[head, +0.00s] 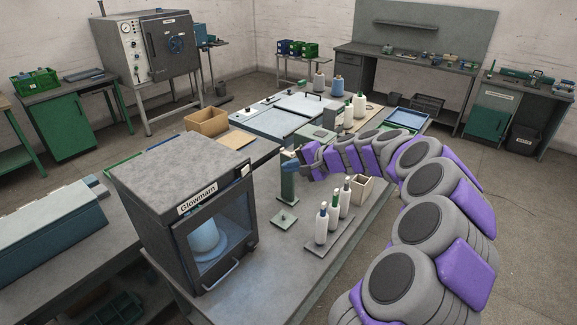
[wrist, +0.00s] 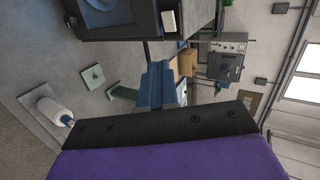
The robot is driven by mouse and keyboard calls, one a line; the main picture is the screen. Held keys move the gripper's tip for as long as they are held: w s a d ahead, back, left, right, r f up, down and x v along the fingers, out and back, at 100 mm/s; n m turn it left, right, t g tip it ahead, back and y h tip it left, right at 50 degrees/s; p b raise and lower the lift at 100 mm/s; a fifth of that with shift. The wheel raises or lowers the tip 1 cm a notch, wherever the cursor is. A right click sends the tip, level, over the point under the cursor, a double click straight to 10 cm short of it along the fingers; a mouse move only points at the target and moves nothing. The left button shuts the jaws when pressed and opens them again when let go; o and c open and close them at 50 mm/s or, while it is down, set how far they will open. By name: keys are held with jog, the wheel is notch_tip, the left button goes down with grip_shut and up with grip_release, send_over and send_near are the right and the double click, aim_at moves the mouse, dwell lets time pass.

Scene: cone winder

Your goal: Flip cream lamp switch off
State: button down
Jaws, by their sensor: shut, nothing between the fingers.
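The grey Glowmann lamp cabinet (head: 180,170) stands on the table at centre left, with a lit cone behind its glass door. A small cream switch (head: 244,171) sits at the upper right corner of its front. In the wrist view, which is turned sideways, the cream switch (wrist: 169,21) shows on the dark cabinet (wrist: 118,18) at the top. My gripper (head: 290,165) has blue fingers, is shut and empty, and is to the right of the switch, apart from it. The blue fingers (wrist: 160,84) also show in the wrist view. I cannot tell which way the switch is tipped.
A green post (head: 287,187) stands just below my gripper. Several white bottle-like spools (head: 333,212) stand on a tray to the right of the cabinet. A cardboard box (head: 206,122) lies behind the cabinet. Bare tabletop (head: 275,250) lies in front.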

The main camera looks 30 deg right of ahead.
notch_tip(320, 180, down, 6)
jog(key=s+m+t+y+b, duration=0.2)
jog(key=m+t+y, duration=0.2)
jog(key=m, duration=1.2)
jog(key=shift+a+m+t, duration=0.3)
jog(key=shift+a+m, duration=0.1)
jog(key=shift+a, duration=0.05)
jog(key=shift+a, duration=0.2)
jog(key=b, duration=0.3)
send_near(243, 171)
jog(key=x, duration=0.6)
jog(key=shift+s+a+f, duration=0.1)
jog(key=shift+s, duration=0.05)
jog(key=shift+w+a, duration=0.25)
jog(key=shift+w, duration=0.25)
